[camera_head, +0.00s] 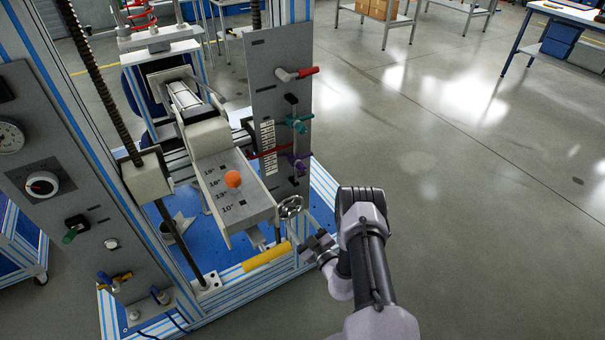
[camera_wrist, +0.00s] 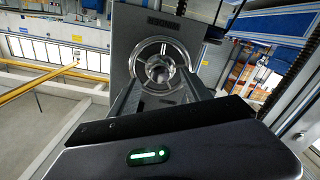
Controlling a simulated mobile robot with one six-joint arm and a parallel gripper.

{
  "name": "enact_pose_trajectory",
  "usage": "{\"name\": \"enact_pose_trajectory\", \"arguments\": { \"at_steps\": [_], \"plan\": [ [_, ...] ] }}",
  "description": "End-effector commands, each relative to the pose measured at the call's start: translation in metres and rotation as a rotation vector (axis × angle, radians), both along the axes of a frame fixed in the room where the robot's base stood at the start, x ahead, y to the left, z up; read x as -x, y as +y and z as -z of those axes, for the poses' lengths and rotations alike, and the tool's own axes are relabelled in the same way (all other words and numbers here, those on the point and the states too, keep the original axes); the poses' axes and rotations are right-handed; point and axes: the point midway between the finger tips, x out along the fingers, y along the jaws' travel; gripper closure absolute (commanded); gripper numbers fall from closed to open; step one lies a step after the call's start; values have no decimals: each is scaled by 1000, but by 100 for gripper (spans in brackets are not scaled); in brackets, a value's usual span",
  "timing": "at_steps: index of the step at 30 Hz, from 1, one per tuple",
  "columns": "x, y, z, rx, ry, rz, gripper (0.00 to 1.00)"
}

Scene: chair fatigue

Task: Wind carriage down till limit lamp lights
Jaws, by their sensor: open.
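The carriage (camera_head: 235,200) is a grey sloped block with angle marks, set between the uprights of the blue-and-white frame. A small metal handwheel (camera_head: 291,207) sits at its lower right end. In the wrist view a spoked wheel (camera_wrist: 140,57) stands in front of a dark plate, straight ahead of my gripper. My gripper (camera_head: 314,248) is open and empty, just below and right of the handwheel, apart from it in the head view. In the wrist view its fingers (camera_wrist: 160,85) point at the wheel and partly cover it. I cannot tell which part is the limit lamp.
An orange ball (camera_head: 233,179) is on the carriage face. A yellow bar (camera_head: 267,257) lies just left of my gripper. A grey panel (camera_head: 284,110) with red, teal and purple levers stands above. The left panel (camera_head: 60,190) carries dials and knobs.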

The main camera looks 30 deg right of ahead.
Motion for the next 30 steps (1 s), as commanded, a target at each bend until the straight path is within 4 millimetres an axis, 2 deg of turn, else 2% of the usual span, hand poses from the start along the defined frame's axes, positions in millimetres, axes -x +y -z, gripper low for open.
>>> {"name": "enact_pose_trajectory", "arguments": {
  "at_steps": [3, 9, 17, 30],
  "plan": [
    [0, 0, 0, -17, 1, 0, 44],
    [0, 0, 3, -286, 10, 0, 44],
    [-2, 0, 0, -298, 10, 0, 44],
    [-55, 2, -2, -294, 6, -2, 44]
  ]
}}
